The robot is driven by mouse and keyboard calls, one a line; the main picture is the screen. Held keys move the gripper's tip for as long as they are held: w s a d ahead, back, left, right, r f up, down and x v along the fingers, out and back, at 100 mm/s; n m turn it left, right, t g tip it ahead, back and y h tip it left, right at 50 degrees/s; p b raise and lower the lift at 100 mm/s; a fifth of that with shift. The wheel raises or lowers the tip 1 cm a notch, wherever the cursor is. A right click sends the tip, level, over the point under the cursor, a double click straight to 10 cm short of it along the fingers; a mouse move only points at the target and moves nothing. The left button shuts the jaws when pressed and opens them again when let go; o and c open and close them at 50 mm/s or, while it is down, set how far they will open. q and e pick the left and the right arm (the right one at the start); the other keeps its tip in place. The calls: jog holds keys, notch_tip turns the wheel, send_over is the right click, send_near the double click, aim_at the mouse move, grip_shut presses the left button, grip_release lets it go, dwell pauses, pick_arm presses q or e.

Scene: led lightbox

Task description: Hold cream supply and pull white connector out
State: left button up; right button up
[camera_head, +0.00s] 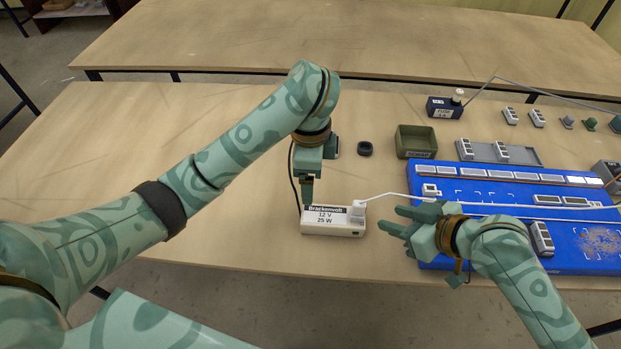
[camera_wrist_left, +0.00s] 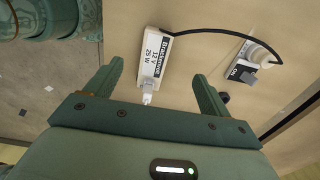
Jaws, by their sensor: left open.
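The cream supply (camera_head: 322,228), labelled Brackenvolt 12 V 25 W, lies near the table's front edge. The white connector (camera_head: 357,210) sits at its right end, with a white cable leading right. In the left wrist view the supply (camera_wrist_left: 157,52) and connector (camera_wrist_left: 148,90) lie between the fingers' lines. My left gripper (camera_head: 307,202) is open, pointing down over the supply's left part; contact is unclear. My right gripper (camera_head: 388,219) is to the right of the connector, its fingers apart and pointing left, with nothing between them.
A blue board (camera_head: 440,172) fills the right side, with a grey tray (camera_head: 525,155) behind it. A green bin (camera_head: 416,141) and black ring (camera_head: 365,148) stand behind. A black cable (camera_wrist_left: 230,34) joins the supply to a dark switch box (camera_wrist_left: 243,72). The table's left is clear.

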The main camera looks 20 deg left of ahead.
aim_at(310, 213)
pick_arm(q)
notch_tip(310, 213, down, 16)
jog(key=shift+s+d+f, duration=0.1)
jog(key=shift+d, duration=0.05)
dwell(0.5)
jog(key=c, duration=1.2)
jog(key=shift+o, duration=0.2)
pick_arm(e)
jog(key=shift+o, duration=0.2)
